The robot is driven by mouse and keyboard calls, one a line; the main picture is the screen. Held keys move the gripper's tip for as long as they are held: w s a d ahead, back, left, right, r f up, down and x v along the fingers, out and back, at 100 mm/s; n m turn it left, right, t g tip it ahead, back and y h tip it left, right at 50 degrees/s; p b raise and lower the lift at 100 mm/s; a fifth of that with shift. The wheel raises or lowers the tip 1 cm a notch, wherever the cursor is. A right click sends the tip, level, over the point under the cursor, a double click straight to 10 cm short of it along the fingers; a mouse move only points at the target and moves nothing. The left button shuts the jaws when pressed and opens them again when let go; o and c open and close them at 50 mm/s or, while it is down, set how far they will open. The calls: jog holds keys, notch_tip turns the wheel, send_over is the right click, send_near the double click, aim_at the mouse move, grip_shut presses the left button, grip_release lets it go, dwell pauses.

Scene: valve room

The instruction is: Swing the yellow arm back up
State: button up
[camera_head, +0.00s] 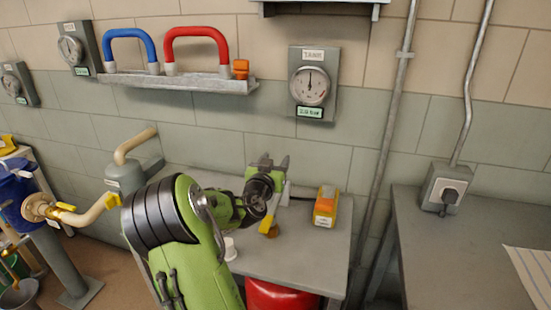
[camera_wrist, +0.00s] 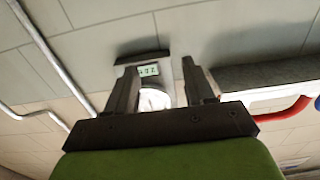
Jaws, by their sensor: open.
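I cannot tell for certain which yellow part is the yellow arm. A small yellow lever (camera_head: 62,207) sits on the beige pipe at the left. A yellow-orange piece (camera_head: 269,229) shows just below my gripper, partly hidden by my arm; its shape is unclear. My gripper (camera_head: 274,163) is over the back of the grey bench, fingers pointing up and toward the wall. It is open and empty. In the wrist view its two fingers (camera_wrist: 160,78) stand apart, with only the wall gauge behind them. No yellow arm shows in the wrist view.
A yellow-orange box (camera_head: 325,206) stands on the grey bench (camera_head: 315,257), right of my gripper. A shelf (camera_head: 190,83) with blue and red handles is above. A pressure gauge (camera_head: 311,84) hangs on the wall. A red round object (camera_head: 280,296) is below the bench.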

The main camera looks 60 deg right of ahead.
jog(key=shift+d, duration=0.3)
jog(key=shift+c, duration=0.4)
grip_shut()
dwell(0.8)
jog(key=shift+o, duration=0.4)
grip_release()
